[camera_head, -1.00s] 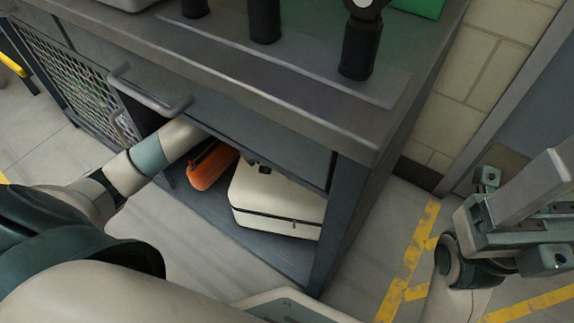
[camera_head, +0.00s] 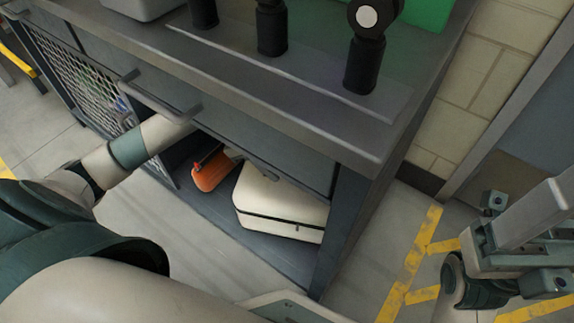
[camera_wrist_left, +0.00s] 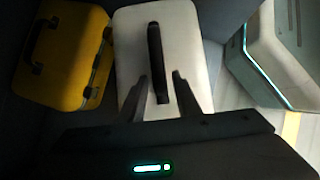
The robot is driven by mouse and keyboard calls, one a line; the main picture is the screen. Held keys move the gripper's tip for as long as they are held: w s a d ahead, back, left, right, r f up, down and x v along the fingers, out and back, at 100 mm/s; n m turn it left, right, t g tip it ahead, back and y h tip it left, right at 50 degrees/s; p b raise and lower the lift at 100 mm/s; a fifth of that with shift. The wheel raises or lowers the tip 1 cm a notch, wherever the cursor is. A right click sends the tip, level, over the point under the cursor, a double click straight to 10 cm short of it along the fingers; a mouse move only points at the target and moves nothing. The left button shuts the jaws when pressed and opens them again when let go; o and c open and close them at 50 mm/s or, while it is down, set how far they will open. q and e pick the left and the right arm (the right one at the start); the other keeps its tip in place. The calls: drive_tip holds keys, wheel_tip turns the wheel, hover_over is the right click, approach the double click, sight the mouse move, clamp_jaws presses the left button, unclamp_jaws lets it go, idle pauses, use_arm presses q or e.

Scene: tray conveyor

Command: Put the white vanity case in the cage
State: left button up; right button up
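The white vanity case (camera_head: 282,208) lies on the shelf under the bench, and its black handle shows in the left wrist view (camera_wrist_left: 156,55). My left arm reaches under the bench top, which hides its gripper in the head view. In the left wrist view my left gripper (camera_wrist_left: 159,85) has its fingers apart over the white case, with the handle between them; I cannot tell if they touch it. A wire mesh panel (camera_head: 75,75), perhaps the cage, is at the bench's left. My right gripper (camera_head: 518,245) is at the right edge, its fingers unclear.
A bench leg (camera_head: 335,225) stands right of the white case.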

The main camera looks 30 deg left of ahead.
use_arm(q)
drive_tip(key=a, duration=0.2)
drive_tip(key=s+a, duration=0.1)
drive_tip(key=a, duration=0.2)
drive_tip(key=s+a+p, duration=0.1)
drive_tip(key=a, duration=0.1)
drive_tip(key=shift+a, duration=0.2)
idle(0.4)
